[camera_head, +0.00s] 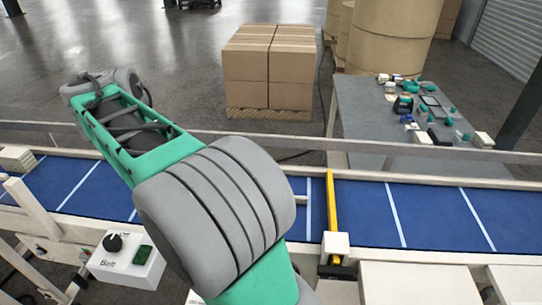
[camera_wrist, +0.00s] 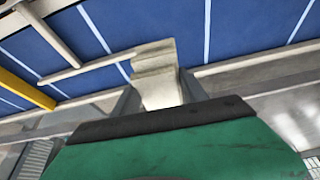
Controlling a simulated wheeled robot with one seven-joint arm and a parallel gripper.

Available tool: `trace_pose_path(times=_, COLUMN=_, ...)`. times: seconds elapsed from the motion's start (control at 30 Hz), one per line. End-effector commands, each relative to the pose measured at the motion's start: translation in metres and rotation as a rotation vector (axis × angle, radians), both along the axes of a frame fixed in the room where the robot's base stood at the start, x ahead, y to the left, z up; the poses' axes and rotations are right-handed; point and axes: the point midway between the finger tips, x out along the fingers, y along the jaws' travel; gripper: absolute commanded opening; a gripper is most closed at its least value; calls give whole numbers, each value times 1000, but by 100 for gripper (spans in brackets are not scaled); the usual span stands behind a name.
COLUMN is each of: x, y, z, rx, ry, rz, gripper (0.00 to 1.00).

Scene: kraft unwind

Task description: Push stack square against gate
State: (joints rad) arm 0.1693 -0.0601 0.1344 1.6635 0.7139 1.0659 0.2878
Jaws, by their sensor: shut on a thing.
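A pale cream stack (camera_wrist: 154,62) with several stepped layers sits between the fingers of my gripper (camera_wrist: 158,92) in the wrist view, at the edge of the blue belt. My gripper is shut on it. The yellow gate (camera_head: 331,213) crosses the belt upright to the right of my arm in the head view. It also shows at the left edge of the wrist view (camera_wrist: 26,90), apart from the stack. My arm hides the gripper and the held stack in the head view.
The blue belt (camera_head: 430,213) runs left to right between pale rails. Another pale stack (camera_head: 17,158) lies at its far left. A control box (camera_head: 127,258) is at front left. Behind the belt stand a cluttered grey table (camera_head: 365,125) and cartons (camera_head: 268,70) on a pallet.

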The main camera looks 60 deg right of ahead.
Motion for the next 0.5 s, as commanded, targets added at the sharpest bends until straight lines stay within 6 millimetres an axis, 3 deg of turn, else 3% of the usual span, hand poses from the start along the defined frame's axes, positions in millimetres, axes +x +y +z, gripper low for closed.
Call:
trace_pose_path(times=0.03, x=-14, y=-33, z=-4, rx=0, ry=2, rz=-141, gripper=4)
trace_pose_path(times=0.2, x=-81, y=-126, z=-20, rx=0, ry=2, rz=-641, gripper=4)
trace_pose_path(times=0.33, x=-143, y=-178, z=-32, rx=0, ry=1, rz=-1004, gripper=4)
trace_pose_path(times=0.5, x=-210, y=-213, z=-44, rx=-1, ry=-2, rz=-1366, gripper=4)
